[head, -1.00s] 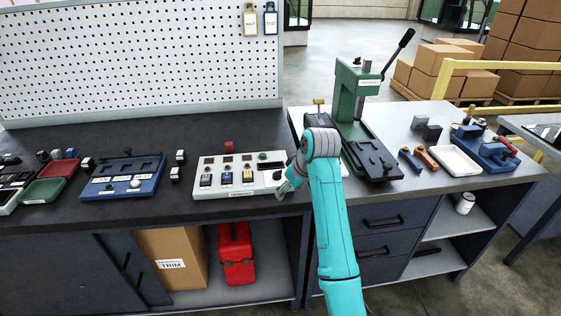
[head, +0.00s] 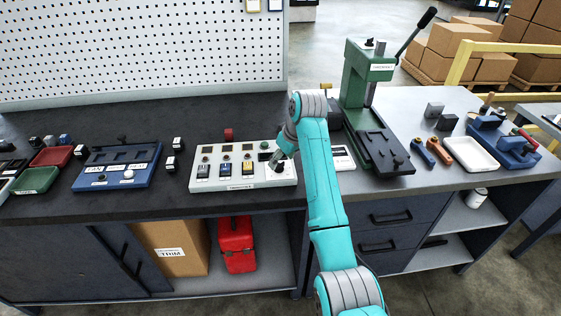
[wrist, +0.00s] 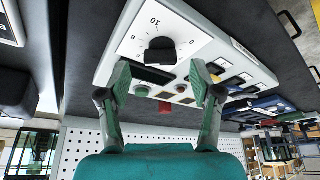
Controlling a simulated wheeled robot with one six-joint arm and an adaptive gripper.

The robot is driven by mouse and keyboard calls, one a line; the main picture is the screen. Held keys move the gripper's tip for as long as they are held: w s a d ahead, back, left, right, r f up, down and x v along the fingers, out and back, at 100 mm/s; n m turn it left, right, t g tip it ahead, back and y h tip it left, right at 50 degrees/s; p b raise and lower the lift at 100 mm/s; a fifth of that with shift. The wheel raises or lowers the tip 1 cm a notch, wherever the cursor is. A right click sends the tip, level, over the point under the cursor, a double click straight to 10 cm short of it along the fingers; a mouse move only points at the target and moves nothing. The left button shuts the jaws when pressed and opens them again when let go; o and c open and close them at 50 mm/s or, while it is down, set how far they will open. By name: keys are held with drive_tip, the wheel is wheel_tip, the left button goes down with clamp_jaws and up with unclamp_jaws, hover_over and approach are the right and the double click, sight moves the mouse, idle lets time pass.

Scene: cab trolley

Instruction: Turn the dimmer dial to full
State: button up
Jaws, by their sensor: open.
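The white control panel (head: 215,184) lies on the dark bench top, with rocker switches along its front. In the wrist view, the black dimmer dial (wrist: 160,50) stands on the panel (wrist: 112,62), on a white face with a scale marked 0 and 10. My gripper (wrist: 161,72) is open, its two teal fingers on either side of the dial in the picture, with gaps between. I cannot tell how far its tips are from the panel.
A green press (head: 362,110) stands right of my arm. A blue switch box (head: 125,160) and red and green trays (head: 36,180) lie to the left. A pegboard (head: 140,50) rises behind. Tools and a white tray (head: 470,154) lie at the right.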

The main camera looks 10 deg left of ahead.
sight(279, 166)
drive_tip(key=shift+x, duration=1.15)
drive_tip(key=c, duration=1.1)
drive_tip(key=shift+c, duration=0.2)
drive_tip(key=shift+m, duration=0.3)
